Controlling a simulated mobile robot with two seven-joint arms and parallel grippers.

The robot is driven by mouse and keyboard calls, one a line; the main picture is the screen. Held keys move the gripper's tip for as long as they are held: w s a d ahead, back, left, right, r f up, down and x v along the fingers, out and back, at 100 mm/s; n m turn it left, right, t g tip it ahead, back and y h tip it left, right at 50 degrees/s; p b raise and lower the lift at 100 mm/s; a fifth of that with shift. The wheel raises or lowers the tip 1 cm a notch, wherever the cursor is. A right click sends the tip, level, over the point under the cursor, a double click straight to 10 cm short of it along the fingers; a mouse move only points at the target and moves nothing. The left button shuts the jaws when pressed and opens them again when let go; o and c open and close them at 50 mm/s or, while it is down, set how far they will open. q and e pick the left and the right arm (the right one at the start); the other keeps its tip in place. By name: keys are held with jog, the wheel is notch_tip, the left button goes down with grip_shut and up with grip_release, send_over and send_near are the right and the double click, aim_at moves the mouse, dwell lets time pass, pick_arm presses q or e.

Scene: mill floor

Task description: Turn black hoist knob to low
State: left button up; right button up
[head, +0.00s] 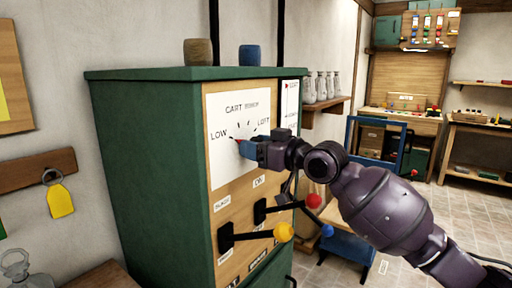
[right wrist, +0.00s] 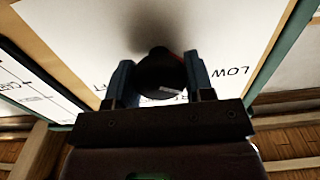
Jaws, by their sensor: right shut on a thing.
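The black hoist knob (right wrist: 160,76) sits on a white dial plate (head: 226,168) on the front of a green cabinet. In the right wrist view it is between the two fingers of my right gripper (right wrist: 161,84), which is shut on it. In the head view my right gripper (head: 250,150) covers most of the knob. A small red mark shows at the knob's edge, on the side toward the word LOW. LOW is at the dial's left and LOFT at its right. My left gripper is not in view.
Below the dial, two black levers stick out, one with a red ball (head: 313,201) and one with a yellow ball (head: 284,232), close under my right arm. Two small pots stand on the cabinet top (head: 178,73).

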jog(key=shift+f, duration=0.15)
jog(key=o, duration=0.9)
jog(key=shift+d, duration=0.1)
jog(key=v, duration=1)
jog(key=shift+s+d+p, duration=0.25)
jog(key=shift+p, duration=0.1)
